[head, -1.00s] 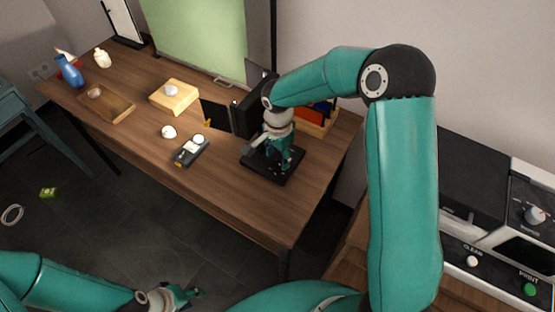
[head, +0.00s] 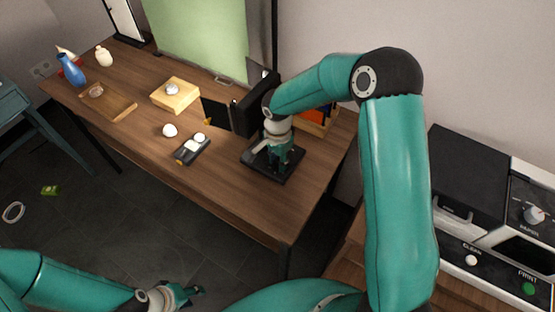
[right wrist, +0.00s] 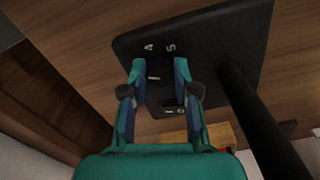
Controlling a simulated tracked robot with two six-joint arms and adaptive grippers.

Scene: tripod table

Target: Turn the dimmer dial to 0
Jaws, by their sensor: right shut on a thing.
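The dimmer dial (right wrist: 156,90) is a dark knob with a pale mark, on a black base plate (right wrist: 215,45) with pale numerals around it. In the right wrist view, my right gripper (right wrist: 161,76) has one finger on each side of the knob and is shut on it. The fingers hide part of the dial and numerals, so its setting cannot be read. In the head view, the base plate (head: 257,165) is on the wooden table, and my right gripper (head: 276,162) covers the dial. My left gripper (head: 196,291) is low in the picture, away from the table; its opening is unclear.
A black pole (right wrist: 250,115) rises from the plate close to my right gripper. A small device (head: 190,152) and a white round object (head: 170,130) lie left of the plate. The table front is clear.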

